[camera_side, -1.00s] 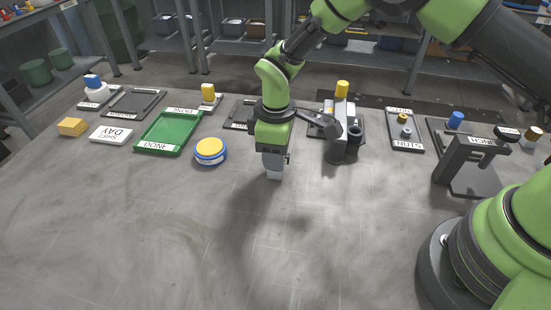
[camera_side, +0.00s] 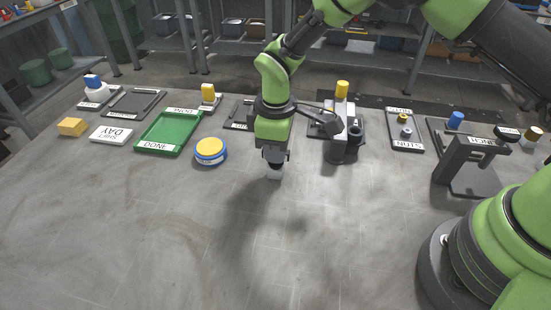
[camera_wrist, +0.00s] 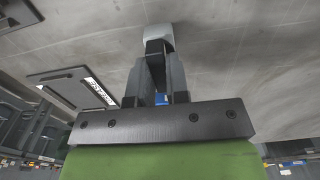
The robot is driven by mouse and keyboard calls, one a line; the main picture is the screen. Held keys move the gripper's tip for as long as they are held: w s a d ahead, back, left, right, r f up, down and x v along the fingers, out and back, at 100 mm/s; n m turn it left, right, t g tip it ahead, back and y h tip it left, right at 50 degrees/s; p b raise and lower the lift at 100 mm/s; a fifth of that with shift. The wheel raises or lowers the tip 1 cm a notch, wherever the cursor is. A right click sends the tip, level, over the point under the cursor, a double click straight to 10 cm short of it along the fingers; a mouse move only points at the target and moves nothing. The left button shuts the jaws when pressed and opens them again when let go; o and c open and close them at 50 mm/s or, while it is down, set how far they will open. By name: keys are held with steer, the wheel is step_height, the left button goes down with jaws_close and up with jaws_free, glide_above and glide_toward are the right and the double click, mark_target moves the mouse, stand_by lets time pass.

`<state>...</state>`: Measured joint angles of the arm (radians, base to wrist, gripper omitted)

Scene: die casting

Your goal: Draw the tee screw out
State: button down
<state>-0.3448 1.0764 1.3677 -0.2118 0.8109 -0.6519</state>
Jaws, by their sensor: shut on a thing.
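My gripper (camera_side: 273,166) points down over the open middle of the table, left of a dark fixture (camera_side: 342,143) and away from it. It is shut on a pale grey block (camera_side: 274,175), whose lower end shows below the fingers. In the wrist view the fingers (camera_wrist: 156,62) run up to the same pale block (camera_wrist: 159,37), and a small blue patch (camera_wrist: 161,98) shows between them. I cannot make out a tee screw for certain. The fixture, with a yellow-topped post (camera_side: 342,89), is partly hidden by my arm.
A nuts tray (camera_side: 406,143) and a dark bracket stand (camera_side: 470,165) are to the right. The front table is clear.

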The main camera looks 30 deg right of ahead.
steer(key=shift+r, duration=0.35)
steer(key=shift+r, duration=1.4)
